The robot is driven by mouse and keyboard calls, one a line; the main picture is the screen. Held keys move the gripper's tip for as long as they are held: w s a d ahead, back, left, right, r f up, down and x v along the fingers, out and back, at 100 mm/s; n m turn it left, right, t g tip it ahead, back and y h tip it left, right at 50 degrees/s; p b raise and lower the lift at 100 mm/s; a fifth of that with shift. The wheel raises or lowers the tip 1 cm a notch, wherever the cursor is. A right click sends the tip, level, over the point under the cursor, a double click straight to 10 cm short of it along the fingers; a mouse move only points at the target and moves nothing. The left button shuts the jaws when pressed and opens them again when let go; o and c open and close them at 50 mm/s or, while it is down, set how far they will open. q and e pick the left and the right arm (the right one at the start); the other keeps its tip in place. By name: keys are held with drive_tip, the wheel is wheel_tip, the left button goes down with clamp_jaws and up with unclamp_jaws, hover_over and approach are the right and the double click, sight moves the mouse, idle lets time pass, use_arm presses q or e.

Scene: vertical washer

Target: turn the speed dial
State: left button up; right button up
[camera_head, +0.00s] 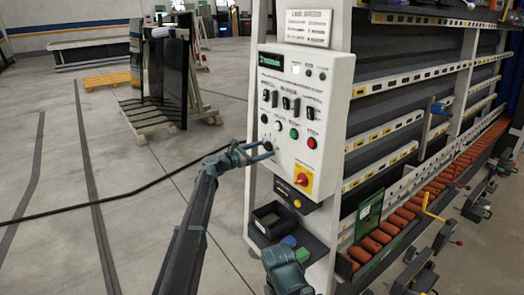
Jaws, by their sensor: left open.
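The white control panel (310,90) stands upright on the washer, with a small green display, several switches, coloured buttons and a red-and-yellow rotary switch (302,180). A small dark knob (267,146) sits at the panel's lower left; I cannot read its label, so I cannot tell whether it is the speed dial. My left gripper (262,151) is open, with its fingers at the panel's lower left around or just in front of this knob. Contact cannot be made out. Part of my right arm shows at the bottom, but its gripper fingers are not visible.
A black open bin (272,218) and a shelf with small blue and green items sit below the panel. A conveyor of orange rollers (400,218) runs off to the right. A dark cable crosses the floor at left. Glass panes on a pallet (167,72) stand farther back.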

use_arm(q)
drive_tip(key=shift+c, duration=0.2)
clamp_jaws()
drive_tip(key=shift+m, duration=3.8)
drive_tip(key=shift+o, duration=0.2)
unclamp_jaws()
